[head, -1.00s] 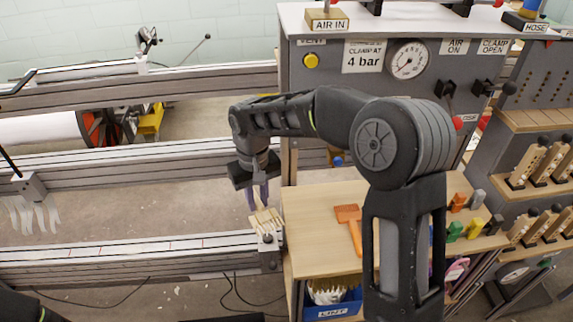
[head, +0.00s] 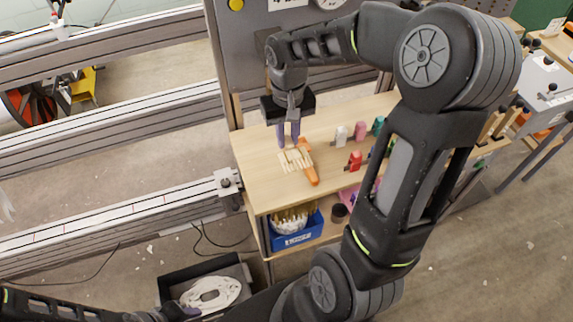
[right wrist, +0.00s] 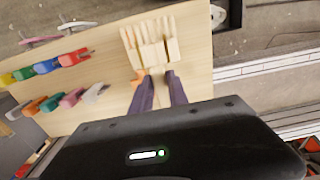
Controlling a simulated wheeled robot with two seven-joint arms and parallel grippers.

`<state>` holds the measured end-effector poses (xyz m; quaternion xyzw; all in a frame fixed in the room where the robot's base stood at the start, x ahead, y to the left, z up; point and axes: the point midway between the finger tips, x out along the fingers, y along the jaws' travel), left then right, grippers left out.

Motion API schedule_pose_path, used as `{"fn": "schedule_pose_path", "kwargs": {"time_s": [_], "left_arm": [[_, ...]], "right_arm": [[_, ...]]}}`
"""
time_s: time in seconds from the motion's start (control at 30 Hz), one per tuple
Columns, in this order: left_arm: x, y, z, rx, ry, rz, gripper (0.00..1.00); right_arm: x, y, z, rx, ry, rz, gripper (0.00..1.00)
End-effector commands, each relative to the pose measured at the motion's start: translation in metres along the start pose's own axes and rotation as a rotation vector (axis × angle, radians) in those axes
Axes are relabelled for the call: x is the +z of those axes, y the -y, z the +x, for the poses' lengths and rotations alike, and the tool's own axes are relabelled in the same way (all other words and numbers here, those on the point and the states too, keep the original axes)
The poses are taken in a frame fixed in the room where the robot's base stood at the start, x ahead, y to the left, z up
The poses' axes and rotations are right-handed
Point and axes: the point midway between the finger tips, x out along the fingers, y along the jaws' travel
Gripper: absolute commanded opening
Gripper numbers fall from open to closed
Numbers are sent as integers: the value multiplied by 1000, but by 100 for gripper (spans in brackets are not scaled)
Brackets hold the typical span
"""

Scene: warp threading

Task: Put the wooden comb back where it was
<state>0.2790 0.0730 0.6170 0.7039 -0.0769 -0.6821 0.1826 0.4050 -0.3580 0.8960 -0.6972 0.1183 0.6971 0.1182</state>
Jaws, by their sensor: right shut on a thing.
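The wooden comb (head: 292,160) is pale with several teeth. My right gripper (head: 287,143) is shut on it by its purple fingers, over the left part of the wooden bench top (head: 262,178). In the right wrist view the comb (right wrist: 150,40) sticks out past the fingertips (right wrist: 160,77). The head view does not settle whether it touches the top. An orange-handled tool (head: 311,174) lies right beside it, partly covered by the comb. My left gripper (head: 180,311) is at the bottom edge near a dark bin; its jaw opening is unclear.
Several coloured clips (head: 355,160) stand on the bench top to the right of the comb. A blue box (head: 293,238) sits on the shelf below. The loom beam (head: 140,209) ends left of the bench.

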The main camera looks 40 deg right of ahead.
Motion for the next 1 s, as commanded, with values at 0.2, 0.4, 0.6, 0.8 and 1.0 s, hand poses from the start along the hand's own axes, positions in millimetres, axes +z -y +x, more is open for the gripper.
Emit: {"fn": "schedule_pose_path", "kwargs": {"time_s": [0.2, 0.4, 0.6, 0.8, 1.0], "left_arm": [[0, 0, -1, 0, 0, 0, 36], [0, -1, -3, 0, 0, 0, 36], [0, -1, -3, 0, 0, 0, 36], [0, -1, -3, 0, 0, 0, 36], [0, -2, -4, 0, 0, 0, 36]], "right_arm": [[0, 0, 9, 0, 3, 0, 0], [1, 0, 44, 1, 6, -1, 0], [0, 0, 63, 0, 1, 0, 0], [0, 0, 63, 0, 0, 0, 0], [1, 0, 77, -1, 4, -1, 0]]}}
